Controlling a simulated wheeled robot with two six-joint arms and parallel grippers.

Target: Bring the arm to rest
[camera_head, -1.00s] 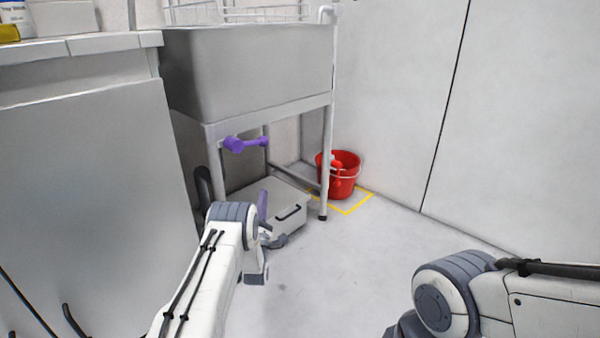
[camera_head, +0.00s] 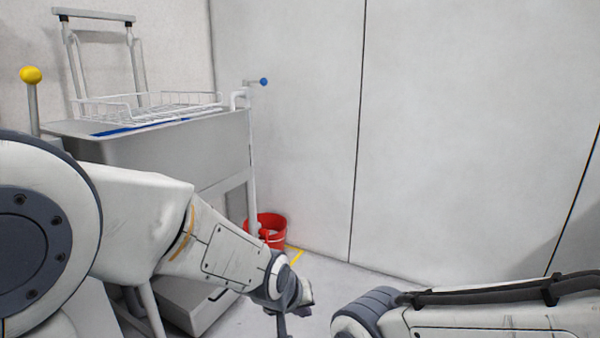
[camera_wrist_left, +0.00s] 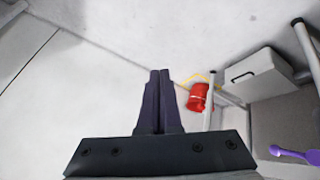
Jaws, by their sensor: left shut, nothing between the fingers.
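My left arm (camera_head: 225,245) reaches in from the left across the head view, its wrist low in the middle in front of the floor. My left gripper (camera_wrist_left: 160,74) shows in the left wrist view with its two dark fingers together, shut and empty, over open floor. Its fingertips are hard to make out in the head view. My right arm (camera_head: 480,310) lies along the lower right of the head view; its gripper is out of frame. No egg tray shows.
A grey sink (camera_head: 190,150) on legs with a white wire rack (camera_head: 150,108) stands left. A red bucket (camera_head: 268,222), also in the left wrist view (camera_wrist_left: 198,97), stands beyond my left wrist. A purple tap handle (camera_wrist_left: 290,153) is at lower right there. Pale walls close the right side.

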